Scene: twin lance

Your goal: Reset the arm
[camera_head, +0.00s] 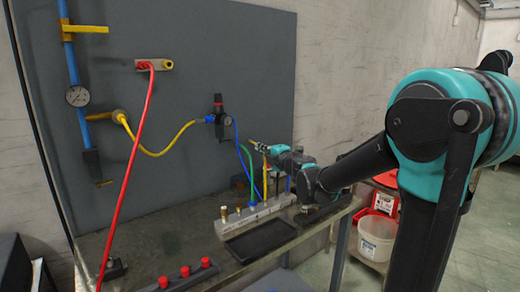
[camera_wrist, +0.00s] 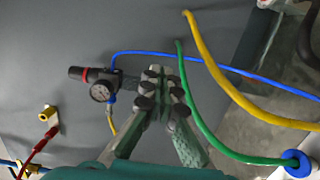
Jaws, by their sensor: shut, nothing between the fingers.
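My gripper (camera_head: 258,147) is at the end of my arm, which reaches in from the right above the workbench. In the wrist view my gripper (camera_wrist: 156,78) has its fingertips together with nothing between them. It points toward the grey panel (camera_wrist: 50,70). Green and yellow hoses pass close to the right of the fingers in the wrist view. A black regulator with a gauge (camera_wrist: 100,92) lies just left of the fingertips there; it also shows on the panel in the head view (camera_head: 220,118). Whether any hose touches the gripper I cannot tell.
A grey manifold block (camera_head: 255,212) with upright fittings and a black tray (camera_head: 262,239) sit on the bench (camera_head: 160,245) below my gripper. A red hose (camera_head: 136,160) hangs at the left. A white bucket (camera_head: 377,238) and red bins stand right of the bench.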

